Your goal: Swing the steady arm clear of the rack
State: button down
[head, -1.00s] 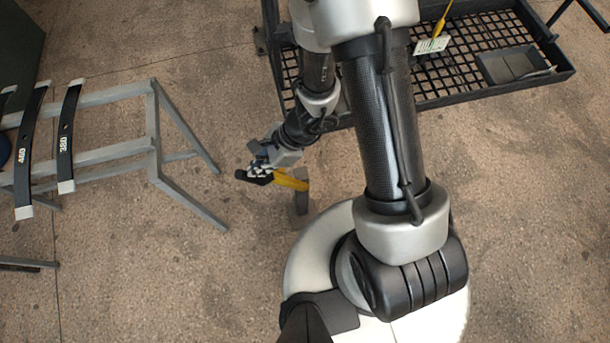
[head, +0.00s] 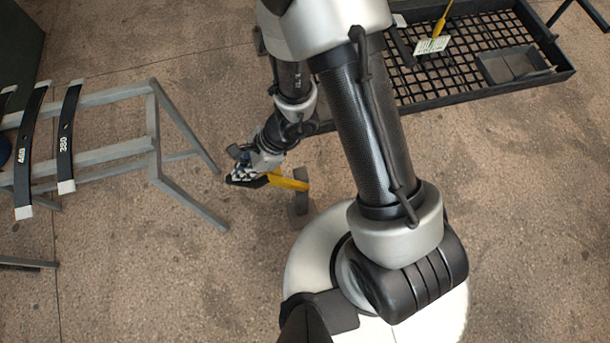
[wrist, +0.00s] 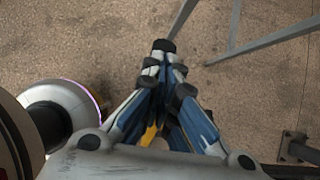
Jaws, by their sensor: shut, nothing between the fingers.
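The yellow steady arm (head: 288,183) reaches left from a short grey post (head: 300,203), to the right of the grey rack (head: 153,125). My gripper (head: 241,176) is at the left end of the yellow arm, between it and the rack's legs. In the wrist view my gripper (wrist: 163,52) has its fingers together with nothing between the tips. A bit of yellow (wrist: 149,134) shows behind the fingers there. My fingers hide the steady arm's left end, and I cannot tell whether they touch it.
Black curved springs (head: 66,140) marked with numbers lie across the rack. A black mesh-floored tray (head: 450,80) with a yellow-handled tagged item (head: 438,33) and a grey bin (head: 512,65) stands at upper right. Bare floor (head: 130,275) lies in front of the rack.

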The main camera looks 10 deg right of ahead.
jog(key=shift+a+f, duration=0.1)
jog(key=shift+a, duration=2.7)
jog(key=shift+d, duration=3.05)
jog(key=shift+r, duration=0.2)
